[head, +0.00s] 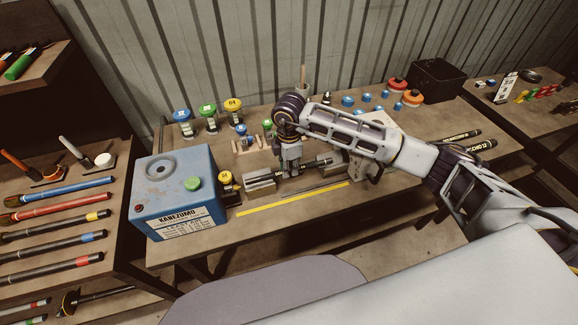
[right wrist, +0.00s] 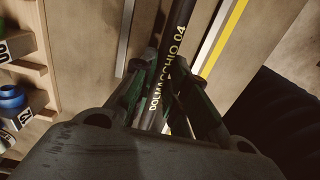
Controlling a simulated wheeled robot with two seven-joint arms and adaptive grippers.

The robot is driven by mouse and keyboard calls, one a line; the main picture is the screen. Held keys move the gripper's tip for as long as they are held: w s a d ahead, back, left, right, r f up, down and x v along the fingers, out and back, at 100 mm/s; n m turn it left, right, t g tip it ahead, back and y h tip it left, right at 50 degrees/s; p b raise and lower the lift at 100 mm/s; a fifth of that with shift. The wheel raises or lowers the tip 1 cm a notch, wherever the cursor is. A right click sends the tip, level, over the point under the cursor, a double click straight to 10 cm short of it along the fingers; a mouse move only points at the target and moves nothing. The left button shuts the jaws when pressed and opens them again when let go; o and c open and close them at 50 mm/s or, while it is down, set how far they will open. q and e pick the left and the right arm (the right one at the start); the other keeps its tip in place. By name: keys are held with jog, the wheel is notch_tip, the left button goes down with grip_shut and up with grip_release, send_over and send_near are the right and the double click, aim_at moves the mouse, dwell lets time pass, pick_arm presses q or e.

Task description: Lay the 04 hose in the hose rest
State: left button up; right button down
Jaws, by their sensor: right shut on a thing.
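My right gripper (head: 291,168) points down over the middle of the bench and is shut on the dark 04 hose (head: 317,162). In the right wrist view the hose (right wrist: 174,50) runs between the two fingers, with "DOLMACCHIO 04" printed in yellow along it. A grey metal block (head: 260,182), which looks like part of the hose rest, stands on the bench just left of the gripper. The hose is close above the bench; I cannot tell whether it touches the rest. My left gripper is not in view.
A blue KANEZUMO machine (head: 178,198) stands at the bench's left end. A yellow strip (head: 292,199) lies along the front. Coloured dies and pots (head: 207,112) stand at the back. Two dark hoses (head: 462,145) and a black bin (head: 437,80) are at the right.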

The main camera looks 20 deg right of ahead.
jog(key=shift+f, duration=0.4)
jog(key=c, duration=1.3)
grip_release()
jog(key=shift+c, duration=0.2)
notch_tip(320, 180, up, 12)
jog(key=shift+s+f, duration=0.1)
dwell(0.6)
